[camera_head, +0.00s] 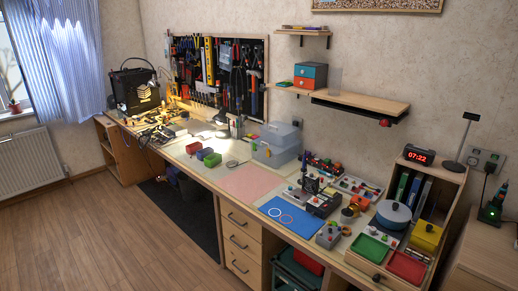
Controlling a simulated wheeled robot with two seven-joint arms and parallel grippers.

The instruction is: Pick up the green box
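A small green box (213,161) stands on the long wooden workbench (208,176), left of the middle of the head view. A small red box (193,147) is just to its left, and a dark-coloured item lies between or behind them, too small to make out. A shallow green tray (370,248) lies at the near right of the bench, beside a red tray (406,267). Neither of my grippers shows in the head view.
A translucent bin (277,144) stands right of the green box. A pink mat (250,181) and a blue mat (287,217) lie nearer. Tools and a black machine (136,90) crowd the far left. A wall shelf (345,98) overhangs the bench. The wooden floor (110,235) is open at left.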

